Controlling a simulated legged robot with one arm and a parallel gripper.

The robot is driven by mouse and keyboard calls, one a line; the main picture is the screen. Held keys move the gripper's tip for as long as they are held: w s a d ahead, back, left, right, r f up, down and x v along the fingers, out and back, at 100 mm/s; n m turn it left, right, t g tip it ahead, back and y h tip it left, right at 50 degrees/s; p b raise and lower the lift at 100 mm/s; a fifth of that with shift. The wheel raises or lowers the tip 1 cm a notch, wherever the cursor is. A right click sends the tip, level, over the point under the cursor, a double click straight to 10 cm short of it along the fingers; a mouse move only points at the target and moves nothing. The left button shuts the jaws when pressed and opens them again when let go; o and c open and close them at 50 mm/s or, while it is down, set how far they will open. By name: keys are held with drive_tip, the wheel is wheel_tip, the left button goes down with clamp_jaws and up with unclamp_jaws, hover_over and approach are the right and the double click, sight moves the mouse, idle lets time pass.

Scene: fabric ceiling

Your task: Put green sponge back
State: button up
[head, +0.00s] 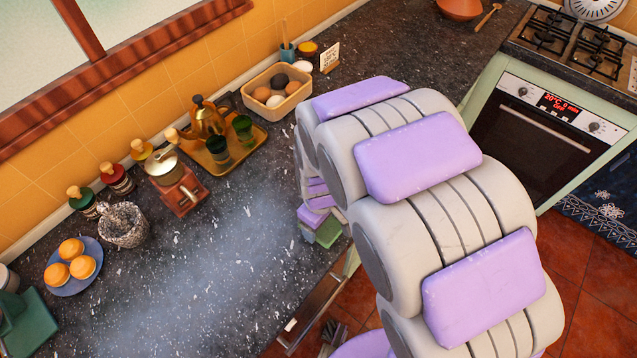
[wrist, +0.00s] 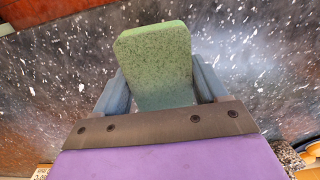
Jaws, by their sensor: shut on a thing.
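The green sponge (wrist: 155,60) is a flat speckled block, upright between the two fingers of my gripper (wrist: 158,88) in the wrist view. My gripper is shut on it. In the head view the sponge (head: 328,232) shows small beside my arm, near the counter's front edge. My arm hides most of the gripper there. In the wrist view the dark speckled countertop fills the background behind the sponge. I cannot tell whether the sponge touches the counter.
The counter (head: 225,245) has a wide clear middle. At its back stand an egg basket (head: 255,97), a tray with a kettle (head: 207,119), a coffee grinder (head: 182,193), spice jars and a stone mortar (head: 123,225). A plate of buns (head: 92,282) lies left. A stove (head: 540,125) stands right.

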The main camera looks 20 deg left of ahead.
drive_tip(key=w+a, duration=0.2)
drive_tip(key=w, duration=0.1)
drive_tip(key=w+a+f+b, duration=0.1)
drive_tip(key=w+a, duration=0.2)
drive_tip(key=w, duration=0.1)
drive_tip(key=w+a+b, duration=0.1)
drive_tip(key=w+a, duration=0.2)
drive_tip(key=w, duration=0.1)
drive_tip(key=shift+f, duration=0.25)
drive_tip(key=shift+w, duration=0.3)
drive_tip(key=shift+a+f+b, duration=0.15)
drive_tip(key=shift+f+b, duration=0.15)
drive_tip(key=shift+f, duration=0.65)
drive_tip(key=shift+a+f+b, duration=0.1)
drive_tip(key=shift+f+b, duration=0.2)
drive_tip(key=shift+f, duration=0.6)
drive_tip(key=shift+r, duration=0.1)
drive_tip(key=o, duration=1.1)
drive_tip(key=shift+d, duration=0.1)
